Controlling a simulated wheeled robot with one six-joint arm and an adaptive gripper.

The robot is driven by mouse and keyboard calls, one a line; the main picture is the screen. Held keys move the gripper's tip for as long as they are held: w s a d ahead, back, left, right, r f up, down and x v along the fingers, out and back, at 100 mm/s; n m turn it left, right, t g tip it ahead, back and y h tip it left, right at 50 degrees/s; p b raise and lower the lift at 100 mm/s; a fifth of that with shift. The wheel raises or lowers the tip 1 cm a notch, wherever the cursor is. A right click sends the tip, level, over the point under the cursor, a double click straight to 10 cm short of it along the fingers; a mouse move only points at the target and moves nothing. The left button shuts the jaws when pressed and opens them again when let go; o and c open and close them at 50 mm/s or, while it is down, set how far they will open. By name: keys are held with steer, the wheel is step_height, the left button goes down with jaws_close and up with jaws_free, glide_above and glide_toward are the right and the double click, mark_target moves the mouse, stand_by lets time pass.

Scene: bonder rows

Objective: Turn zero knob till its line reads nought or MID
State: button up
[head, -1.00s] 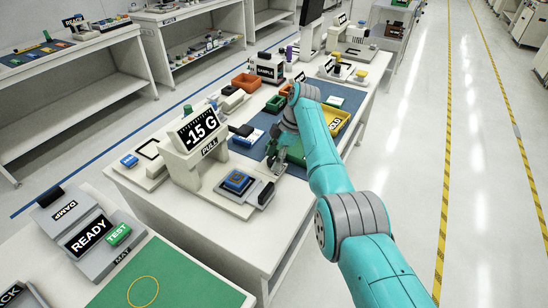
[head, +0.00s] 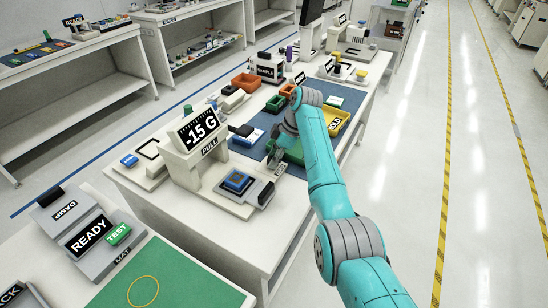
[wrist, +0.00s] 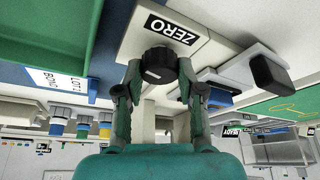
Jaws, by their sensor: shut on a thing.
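The black zero knob (wrist: 160,62) sits below a ZERO label (wrist: 172,29) in the wrist view. A short white line shows on its face, pointing towards the lower left. My gripper (wrist: 159,76) has one finger on each side of the knob and is shut on it. In the head view the pull tester's display (head: 199,128) reads -15 G, above a PULL label (head: 209,146). My gripper (head: 275,163) is at the tester's right side there, and the knob is hidden from that view.
A blue part (head: 237,181) sits on the tester's base. A green bin (head: 293,153) and a yellow bin (head: 339,122) are close to my arm on the bench. Orange bins (head: 246,82) stand farther back. The floor aisle on the right is clear.

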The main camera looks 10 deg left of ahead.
steer(key=m+t, duration=0.1)
steer(key=m, duration=0.3)
steer(key=shift+s+m+t, duration=0.15)
steer(key=shift+m+t, duration=0.15)
steer(key=shift+t, duration=0.1)
steer(key=m+t, duration=0.1)
steer(key=m, duration=0.1)
steer(key=m+t, duration=0.1)
steer(key=m, duration=0.2)
steer(key=shift+s+a+h, duration=0.1)
steer(key=shift+a+h, duration=0.05)
steer(key=shift+h, duration=0.25)
steer(key=m+h, duration=0.1)
steer(key=m, duration=0.2)
steer(key=m+t+h, duration=0.1)
steer(key=m, duration=0.1)
steer(key=shift+m, duration=0.4)
steer(key=m+h, duration=0.1)
steer(key=m, duration=0.1)
steer(key=m+h, duration=0.1)
steer(key=m, duration=0.2)
steer(key=shift+a+t, duration=0.1)
steer(key=shift+t, duration=0.2)
steer(key=shift+m, duration=0.3)
steer(key=o, duration=1.1)
steer(key=shift+o, duration=0.2)
steer(key=shift+r, duration=0.1)
